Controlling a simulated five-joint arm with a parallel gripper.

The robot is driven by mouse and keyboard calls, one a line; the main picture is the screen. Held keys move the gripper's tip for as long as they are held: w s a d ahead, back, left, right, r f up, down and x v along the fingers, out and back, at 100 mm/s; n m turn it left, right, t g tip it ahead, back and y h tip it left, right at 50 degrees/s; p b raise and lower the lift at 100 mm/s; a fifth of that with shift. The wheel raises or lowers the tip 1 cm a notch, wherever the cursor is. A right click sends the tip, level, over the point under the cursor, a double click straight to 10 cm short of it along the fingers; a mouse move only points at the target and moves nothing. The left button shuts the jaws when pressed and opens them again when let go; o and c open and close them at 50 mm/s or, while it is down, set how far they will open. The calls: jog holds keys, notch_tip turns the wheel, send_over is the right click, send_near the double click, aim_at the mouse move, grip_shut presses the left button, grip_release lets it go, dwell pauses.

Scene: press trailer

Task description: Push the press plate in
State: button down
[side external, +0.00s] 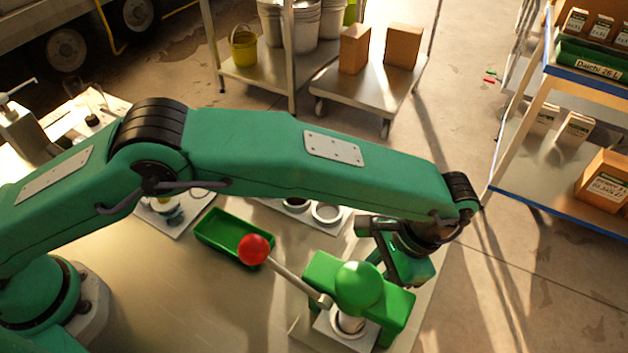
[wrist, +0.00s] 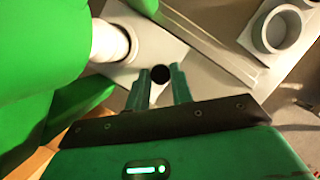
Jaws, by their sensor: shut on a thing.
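The green press (side external: 385,310) stands at the front right of the bench, with a long lever ending in a red ball (side external: 254,249). A grey plate (side external: 326,332) shows under its pale column. In the wrist view the press body (wrist: 40,50) fills the left, and a grey plate (wrist: 130,70) reaches out from the column. My gripper (wrist: 160,84) has its two fingers on either side of a round black knob (wrist: 160,73) at the plate and is shut on it. In the side view my gripper is behind the press, its fingertips hidden.
A green tray (side external: 215,250) lies left of the lever. A grey fixture with rings (side external: 326,214) is behind it; a ring (wrist: 275,28) shows at the wrist view's top right. The bench's right edge is close to my gripper. Shelves and a cart stand beyond.

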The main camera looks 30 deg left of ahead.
jog(key=shift+s, duration=0.15)
jog(key=c, duration=1.2)
grip_release()
jog(key=shift+c, duration=0.2)
jog(key=shift+r, duration=0.15)
jog(key=v, duration=0.7)
jog(key=shift+r, duration=0.2)
jog(key=shift+r, duration=0.1)
